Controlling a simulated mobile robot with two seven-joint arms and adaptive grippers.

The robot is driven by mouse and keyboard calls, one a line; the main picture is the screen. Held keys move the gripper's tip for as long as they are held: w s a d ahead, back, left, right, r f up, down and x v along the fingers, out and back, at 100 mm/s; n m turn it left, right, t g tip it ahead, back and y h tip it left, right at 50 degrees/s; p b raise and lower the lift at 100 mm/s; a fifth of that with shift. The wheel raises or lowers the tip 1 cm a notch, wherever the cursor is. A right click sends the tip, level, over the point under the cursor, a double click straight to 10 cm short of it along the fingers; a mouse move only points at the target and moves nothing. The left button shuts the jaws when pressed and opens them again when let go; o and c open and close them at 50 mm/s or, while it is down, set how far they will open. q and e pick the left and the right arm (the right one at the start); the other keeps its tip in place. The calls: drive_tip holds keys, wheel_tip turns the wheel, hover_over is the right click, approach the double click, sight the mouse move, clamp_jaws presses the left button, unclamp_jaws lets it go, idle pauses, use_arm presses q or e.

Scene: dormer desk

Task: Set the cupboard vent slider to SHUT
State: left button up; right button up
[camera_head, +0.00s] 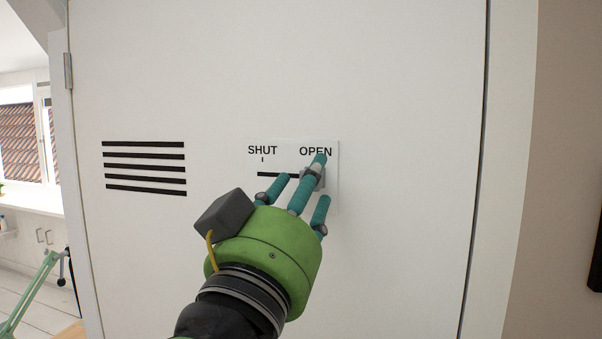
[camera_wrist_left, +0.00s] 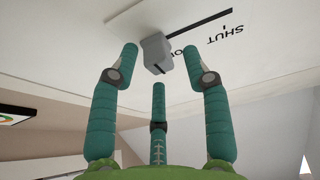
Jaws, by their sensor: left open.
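The vent slider's grey knob (camera_head: 312,179) sits at the right end of its black slot (camera_head: 277,175), below the word OPEN on a pale plate (camera_head: 333,160) on the white cupboard door. SHUT is printed at the left, above a small tick. My left gripper (camera_head: 303,186), green with three teal fingers, is open at the knob and partly hides it. In the left wrist view the knob (camera_wrist_left: 157,53) stands between and just beyond the spread fingertips (camera_wrist_left: 167,68); I cannot tell whether any finger touches it. My right gripper is out of view.
Black vent slots (camera_head: 145,168) lie to the left on the same white door (camera_head: 400,100). A hinge (camera_head: 68,70) is on the door's left edge. A pale green jointed arm (camera_head: 30,292) stands at lower left by a window. The door face around the plate is clear.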

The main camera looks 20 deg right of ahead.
sight(260, 163)
use_arm(q)
drive_tip(key=shift+w, duration=0.1)
drive_tip(key=shift+r, duration=0.1)
clamp_jaws()
drive_tip(key=a+b, duration=0.1)
drive_tip(key=w+a+b, duration=0.1)
drive_tip(key=b, duration=0.1)
drive_tip(key=shift+w+a+f, duration=0.15)
drive_tip(key=shift+w+f, duration=0.1)
drive_tip(key=shift+w, duration=0.05)
drive_tip(key=a, duration=0.1)
drive_tip(key=w+a+b, duration=0.1)
drive_tip(key=w+a, duration=0.1)
drive_tip(key=shift+w+a+r, duration=0.25)
drive_tip(key=shift+a+r, duration=0.1)
drive_tip(key=shift+a, duration=0.05)
drive_tip(key=shift+r, duration=0.1)
unclamp_jaws()
drive_tip(key=shift+f, duration=0.2)
